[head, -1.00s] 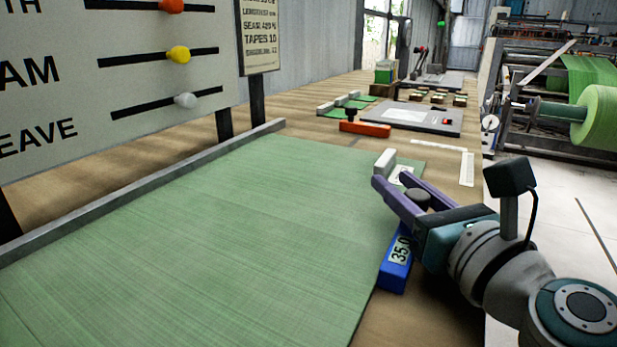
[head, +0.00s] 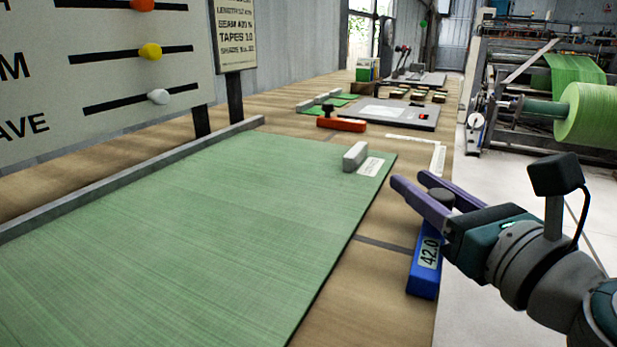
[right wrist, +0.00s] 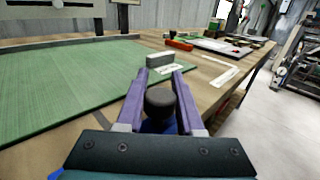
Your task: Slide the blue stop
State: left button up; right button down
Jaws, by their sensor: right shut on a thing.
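The blue stop (head: 424,268) stands on the bench near its right edge, with a label reading 42.0 and a dark round knob (head: 441,197) on top. My right gripper (head: 420,190) has its two purple fingers on either side of the knob and is shut on it. In the right wrist view the knob (right wrist: 160,102) sits between the fingers, with a little of the blue body below. The green woven sheet (head: 200,220) lies on the bench to the left, with a gap of bare wood between its right edge and the stop. My left gripper is not in view.
A grey block (head: 355,156) and a white label lie on the sheet's far corner. An orange stop (head: 341,124) and a grey panel (head: 385,113) are farther back. A board with sliders (head: 100,70) stands at the left. A dark slot line crosses the bare bench.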

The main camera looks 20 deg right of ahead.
aim_at(451, 209)
jog(key=c, duration=0.9)
grip_release()
jog(key=shift+d, duration=0.1)
jog(key=o, duration=0.3)
jog(key=shift+s+d, duration=0.1)
jog(key=shift+s, duration=0.05)
jog(key=shift+o, duration=0.4)
jog(key=shift+s, duration=0.35)
jog(key=s+b, duration=0.1)
jog(key=s, duration=0.1)
jog(key=s+b, duration=0.1)
jog(key=s, duration=0.2)
jog(key=s+b, duration=0.1)
jog(key=s, duration=0.2)
jog(key=shift+a+f, duration=0.15)
jog(key=shift+a, duration=0.25)
jog(key=shift+s+r, duration=0.2)
jog(key=shift+s, duration=0.4)
